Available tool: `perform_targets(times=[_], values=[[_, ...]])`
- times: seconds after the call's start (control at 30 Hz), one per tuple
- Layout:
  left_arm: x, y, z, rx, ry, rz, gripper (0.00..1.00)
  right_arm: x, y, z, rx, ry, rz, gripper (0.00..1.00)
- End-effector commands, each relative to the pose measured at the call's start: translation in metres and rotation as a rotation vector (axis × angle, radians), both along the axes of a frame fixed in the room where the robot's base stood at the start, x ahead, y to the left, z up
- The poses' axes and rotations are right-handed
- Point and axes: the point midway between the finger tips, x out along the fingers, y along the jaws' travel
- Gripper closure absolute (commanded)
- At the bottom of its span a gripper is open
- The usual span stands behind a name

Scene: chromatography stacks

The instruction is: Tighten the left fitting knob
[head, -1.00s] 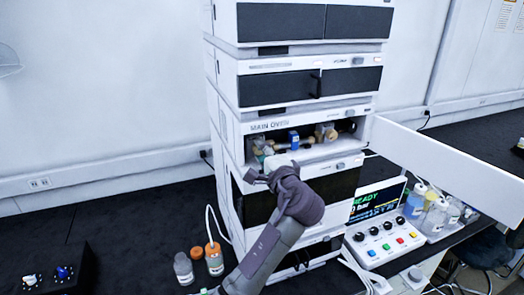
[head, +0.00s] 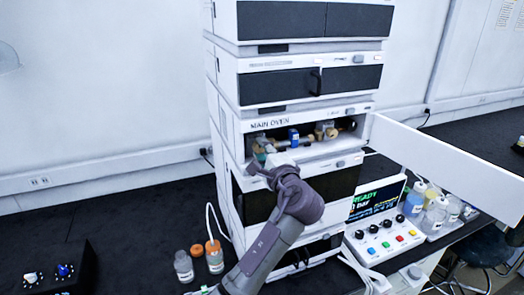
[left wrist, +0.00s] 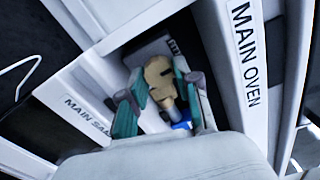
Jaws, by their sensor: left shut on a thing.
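The left fitting knob is tan and sits inside the open main oven bay. In the left wrist view the knob (left wrist: 159,78) is between the green-padded fingers of my left gripper (left wrist: 158,85), which are shut on it. A blue part (left wrist: 181,125) shows just below it. In the head view my left gripper (head: 262,153) reaches into the left end of the bay, and its wrist hides most of the knob. A blue-capped fitting (head: 293,137) and a tan fitting (head: 322,131) stand to the right. My right gripper is not in view.
The oven's white door (head: 450,165) is swung open to the right. A control box (head: 385,236) with knobs and buttons stands beside the stack. Bottles (head: 214,258) stand at the lower left, and more bottles (head: 435,212) at the right.

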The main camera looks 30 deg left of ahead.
Motion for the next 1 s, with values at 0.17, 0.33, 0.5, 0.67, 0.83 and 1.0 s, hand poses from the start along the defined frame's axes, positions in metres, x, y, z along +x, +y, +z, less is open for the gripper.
perform_targets(times=[0.17,0.33,0.5,0.67,0.83,1.0], values=[[0.0,-0.001,-0.002,-0.002,0.003,-0.002,0.57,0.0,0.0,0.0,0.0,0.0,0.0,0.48],[0.0,-0.001,-0.002,-0.003,0.002,-0.001,0.57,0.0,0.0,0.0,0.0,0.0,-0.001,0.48],[-0.006,-0.009,-0.001,-0.002,0.002,-0.003,0.57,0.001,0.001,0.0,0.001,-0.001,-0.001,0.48],[-0.026,-0.031,-0.002,-0.004,0.001,-0.005,0.57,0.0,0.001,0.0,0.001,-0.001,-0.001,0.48],[-0.051,-0.059,-0.002,-0.006,0.002,-0.004,0.57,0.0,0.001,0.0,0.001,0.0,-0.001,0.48],[-0.07,-0.08,-0.001,-0.003,0.002,-0.003,0.57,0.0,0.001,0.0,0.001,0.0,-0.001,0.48]])
